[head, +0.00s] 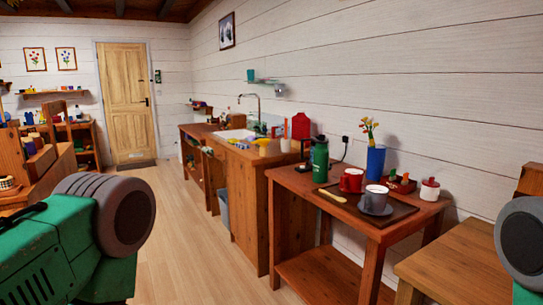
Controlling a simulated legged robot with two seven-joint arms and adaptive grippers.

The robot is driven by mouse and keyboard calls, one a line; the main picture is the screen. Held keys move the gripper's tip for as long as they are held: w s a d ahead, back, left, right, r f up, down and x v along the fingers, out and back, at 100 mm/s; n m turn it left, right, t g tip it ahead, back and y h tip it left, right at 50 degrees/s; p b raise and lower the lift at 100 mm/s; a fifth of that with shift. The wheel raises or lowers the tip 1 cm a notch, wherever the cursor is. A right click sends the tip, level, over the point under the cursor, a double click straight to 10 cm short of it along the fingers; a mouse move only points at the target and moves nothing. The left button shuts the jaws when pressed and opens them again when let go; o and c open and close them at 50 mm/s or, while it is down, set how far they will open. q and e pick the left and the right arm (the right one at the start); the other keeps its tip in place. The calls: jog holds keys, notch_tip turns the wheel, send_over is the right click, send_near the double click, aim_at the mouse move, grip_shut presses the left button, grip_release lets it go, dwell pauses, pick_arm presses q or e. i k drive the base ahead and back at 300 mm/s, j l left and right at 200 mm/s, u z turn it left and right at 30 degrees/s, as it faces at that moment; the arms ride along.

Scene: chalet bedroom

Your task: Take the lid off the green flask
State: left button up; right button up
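The green flask (320,161) stands upright on the wooden side table (285,179), near its back left corner beside a dark tray. A dark lid (321,139) is on its top. Parts of my own green arms show at the left and right picture edges, well short of the flask. Neither gripper's fingers are in view.
On the dark tray (401,212) stand a red mug (351,181) and a grey cup (375,199) on a saucer. A blue vase (375,161) with flowers and a red-lidded jar (430,189) stand behind. A stool (455,262) is at the right. Open floor (190,240) lies left.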

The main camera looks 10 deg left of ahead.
aim_at(321, 140)
jog(key=i+j+u, duration=0.15)
jog(key=i+u, duration=0.6)
jog(key=i, duration=0.2)
jog(key=i+z, duration=0.25)
jog(key=i, duration=0.3)
jog(key=i+j+z, duration=0.1)
jog(key=i+z, duration=0.15)
jog(key=i, duration=0.3)
jog(key=i+j+z, duration=0.3)
jog(key=i, duration=0.2)
jog(key=l, duration=0.1)
